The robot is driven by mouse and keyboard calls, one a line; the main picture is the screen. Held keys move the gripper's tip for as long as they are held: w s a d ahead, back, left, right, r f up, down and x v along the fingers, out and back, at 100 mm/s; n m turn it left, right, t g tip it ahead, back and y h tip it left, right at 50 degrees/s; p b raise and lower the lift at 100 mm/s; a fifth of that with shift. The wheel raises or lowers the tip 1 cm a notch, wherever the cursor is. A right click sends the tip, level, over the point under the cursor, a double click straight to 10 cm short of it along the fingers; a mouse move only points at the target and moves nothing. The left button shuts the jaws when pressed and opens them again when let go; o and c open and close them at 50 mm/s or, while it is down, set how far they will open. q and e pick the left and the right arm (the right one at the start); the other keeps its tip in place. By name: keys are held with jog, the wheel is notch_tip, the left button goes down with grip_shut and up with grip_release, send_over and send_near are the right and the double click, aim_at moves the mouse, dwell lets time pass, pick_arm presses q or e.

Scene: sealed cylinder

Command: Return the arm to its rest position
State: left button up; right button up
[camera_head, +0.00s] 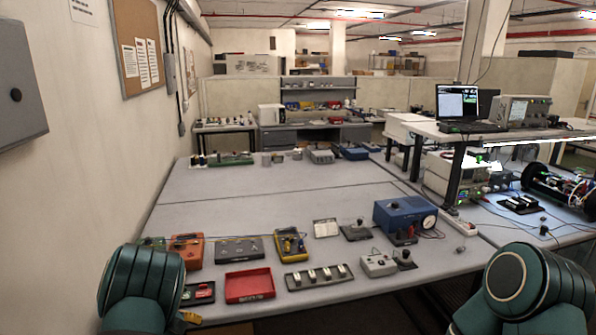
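My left arm (140,285), dark green, comes in at the bottom left corner with its rounded joint beside the near left end of the table. My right arm (530,285), also dark green, stands at the bottom right, in front of the right-hand bench. Neither gripper can be made out in the head view. A dark cylinder (541,181) with open framework and wires lies on the blue mat at the right edge; its far right part is cut off by the frame.
A long grey table (270,190) fills the middle, its centre clear. Near its front are a red tray (250,285), a yellow meter (290,244), an orange box (187,250) and a blue box (404,215). A laptop (457,106) stands on the right shelf. A wall closes the left.

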pick_arm(q)
jog(key=s+d+f+n+t+b, duration=0.2)
jog(key=s+d+f+n, duration=0.25)
jog(key=f+n, duration=0.3)
jog(key=s+d+f+n+t+b, duration=0.1)
jog(key=s+d+f+n+b, duration=0.25)
jog(key=d+f+n, duration=0.35)
jog(key=s+d+f+n+g+b, duration=0.1)
jog(key=s+d+n, duration=0.3)
jog(key=s, duration=0.5)
jog(key=s+d+f+n+g+b, duration=0.1)
jog(key=s+d+n+g, duration=0.2)
jog(key=s, duration=0.6)
jog(key=shift+s+d+f+n+y+b, duration=0.2)
jog(key=shift+d+n+y+b, duration=0.25)
jog(key=shift+n, duration=0.8)
